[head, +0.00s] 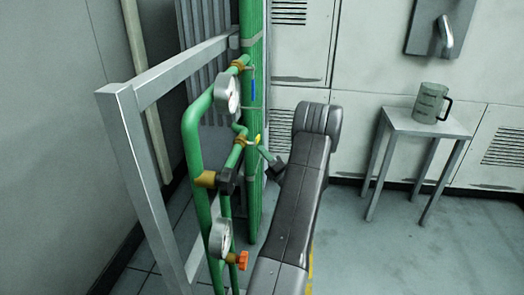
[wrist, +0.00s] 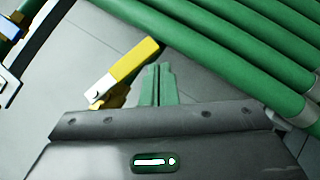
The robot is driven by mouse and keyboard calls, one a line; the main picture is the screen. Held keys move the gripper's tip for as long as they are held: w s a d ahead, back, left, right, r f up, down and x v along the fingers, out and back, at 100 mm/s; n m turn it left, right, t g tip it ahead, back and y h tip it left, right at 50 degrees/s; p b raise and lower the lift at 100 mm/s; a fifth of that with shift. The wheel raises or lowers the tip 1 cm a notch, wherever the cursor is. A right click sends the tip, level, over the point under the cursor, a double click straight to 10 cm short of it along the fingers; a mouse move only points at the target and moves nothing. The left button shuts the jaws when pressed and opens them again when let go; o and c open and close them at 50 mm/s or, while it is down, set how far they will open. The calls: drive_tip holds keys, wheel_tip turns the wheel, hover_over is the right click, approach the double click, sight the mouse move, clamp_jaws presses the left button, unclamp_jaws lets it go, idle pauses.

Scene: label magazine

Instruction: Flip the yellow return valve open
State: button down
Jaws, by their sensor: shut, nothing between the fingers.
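The yellow return valve handle (head: 258,139) sits on the green pipework, partly hidden beside my gripper. In the wrist view the yellow handle (wrist: 133,64) is a flat bar with a bare metal part at its lower left, slanting up to the right. My gripper (head: 264,151) is at the valve, its green fingers just below and right of the handle. In the wrist view the fingers (wrist: 158,70) are together and empty, with the handle close along their left side. I cannot tell whether they touch it.
A blue-handled valve (head: 253,88) is above the yellow one. Pressure gauges (head: 227,93) and an orange knob (head: 242,260) are on the pipes. A grey metal frame (head: 120,110) stands left.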

drive_tip(key=p+v, duration=0.2)
drive_tip(key=v, duration=1)
drive_tip(key=shift+s, duration=0.2)
drive_tip(key=shift+d, duration=0.1)
drive_tip(key=w+a+r+m+g+h+b, duration=0.1)
drive_tip(key=w+a+r+m+h+b, duration=0.2)
drive_tip(key=a, duration=0.6)
drive_tip(key=shift+w+r+m+b, duration=0.2)
drive_tip(key=shift+w+m+b, duration=0.1)
drive_tip(key=shift+m, duration=0.4)
